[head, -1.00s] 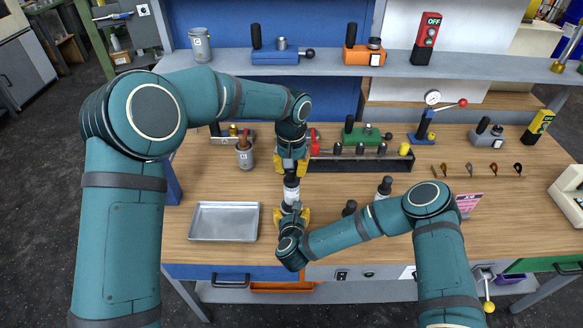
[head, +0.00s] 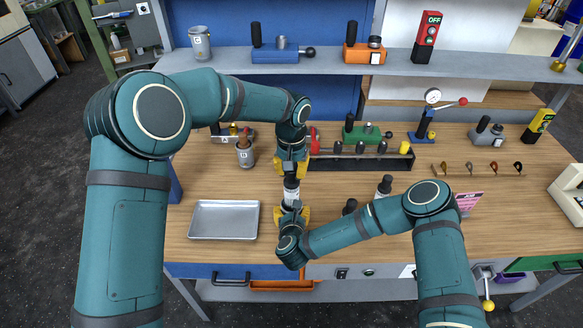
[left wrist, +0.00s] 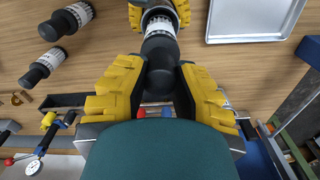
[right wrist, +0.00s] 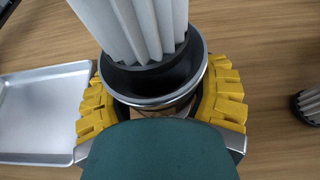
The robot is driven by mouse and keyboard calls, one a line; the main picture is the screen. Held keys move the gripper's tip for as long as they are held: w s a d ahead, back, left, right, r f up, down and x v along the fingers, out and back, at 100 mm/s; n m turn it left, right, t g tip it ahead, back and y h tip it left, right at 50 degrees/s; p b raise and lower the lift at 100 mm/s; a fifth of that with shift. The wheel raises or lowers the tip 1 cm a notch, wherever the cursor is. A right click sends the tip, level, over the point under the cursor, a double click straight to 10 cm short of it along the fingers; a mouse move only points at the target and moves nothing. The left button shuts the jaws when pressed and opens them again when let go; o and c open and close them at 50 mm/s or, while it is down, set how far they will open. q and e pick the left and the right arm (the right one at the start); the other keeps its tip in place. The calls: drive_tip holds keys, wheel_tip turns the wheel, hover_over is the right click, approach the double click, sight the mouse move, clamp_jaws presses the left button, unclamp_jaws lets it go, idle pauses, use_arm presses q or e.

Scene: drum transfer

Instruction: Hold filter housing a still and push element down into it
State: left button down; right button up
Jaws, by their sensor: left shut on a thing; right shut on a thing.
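The element (head: 291,194) is a white pleated cartridge with a black top, standing upright between my grippers. My left gripper (head: 291,166) is shut on its black top from above; the left wrist view shows the fingers on both sides of the black knob (left wrist: 161,75). My right gripper (head: 291,214) is shut around the filter housing, a dark cup with a silver rim (right wrist: 165,102) in the right wrist view. There the pleated element (right wrist: 135,25) overlaps the housing's mouth, its black lower end within the rim. How deep it sits is hidden.
A metal tray (head: 224,220) lies left of the grippers. Another canister (head: 245,153) stands behind it. Black-capped cartridges (head: 384,186) stand to the right. A dark rack (head: 360,163) lies behind. Bare wood lies between the tray and canister.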

sight(292, 193)
use_arm(q)
drive_tip(key=shift+f, duration=4.95)
drive_tip(key=c, duration=0.8)
unclamp_jaws()
drive_tip(key=shift+r, duration=0.1)
wheel_tip(292, 193, up, 12)
drive_tip(key=shift+s+f, duration=0.1)
drive_tip(key=shift+s, duration=0.05)
use_arm(e)
drive_tip(key=o, duration=1.4)
drive_tip(key=shift+s, duration=0.1)
